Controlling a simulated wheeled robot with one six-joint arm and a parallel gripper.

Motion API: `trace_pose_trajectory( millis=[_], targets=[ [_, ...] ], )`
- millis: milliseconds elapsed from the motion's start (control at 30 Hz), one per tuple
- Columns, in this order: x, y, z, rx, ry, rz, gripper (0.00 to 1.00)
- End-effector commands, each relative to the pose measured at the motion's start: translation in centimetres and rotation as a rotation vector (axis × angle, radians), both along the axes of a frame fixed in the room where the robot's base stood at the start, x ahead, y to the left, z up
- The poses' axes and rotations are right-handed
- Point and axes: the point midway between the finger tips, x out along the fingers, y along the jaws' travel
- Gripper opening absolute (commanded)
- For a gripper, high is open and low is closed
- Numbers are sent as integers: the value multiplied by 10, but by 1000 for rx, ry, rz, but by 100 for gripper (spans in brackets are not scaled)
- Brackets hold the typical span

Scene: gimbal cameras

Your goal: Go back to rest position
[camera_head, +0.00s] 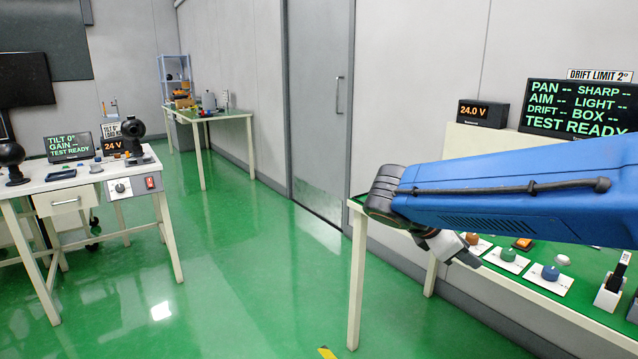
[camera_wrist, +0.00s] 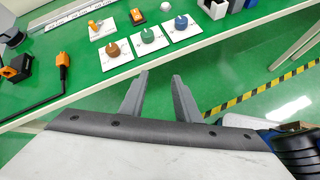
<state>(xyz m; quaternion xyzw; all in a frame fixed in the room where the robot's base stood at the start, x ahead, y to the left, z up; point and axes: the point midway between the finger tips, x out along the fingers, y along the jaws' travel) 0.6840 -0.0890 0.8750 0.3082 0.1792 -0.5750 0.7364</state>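My arm (camera_head: 520,195) is blue and reaches in from the right edge in the head view, over the front of the right bench (camera_head: 590,310). My gripper (camera_wrist: 160,75) shows two grey fingers, apart, with nothing between them. In the wrist view the fingers lie over the bench's front edge and the green floor. Brown (camera_wrist: 113,50), green (camera_wrist: 147,36) and blue (camera_wrist: 181,22) knobs on white plates stand on the bench beyond the fingertips. In the head view the gripper shows only in part below the arm, which hides much of the bench.
A left bench (camera_head: 60,185) holds a black camera on a mount (camera_head: 132,135) and a display. A far table (camera_head: 225,114) stands by the grey door (camera_head: 320,100). The green floor between is clear.

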Motion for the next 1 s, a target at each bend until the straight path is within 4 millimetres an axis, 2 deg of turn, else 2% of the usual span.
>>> trace_pose_trajectory(
  millis=[133,300,600,800,1000],
  targets=[
    [-38,-18,-20,175,-91,-144,30],
    [-88,-26,-50,427,-234,-376,30],
    [-157,-11,-91,849,-498,-835,30],
    [-183,8,-107,1083,-651,-1122,30],
    [-193,18,-113,1201,-724,-1273,30]
  ],
)
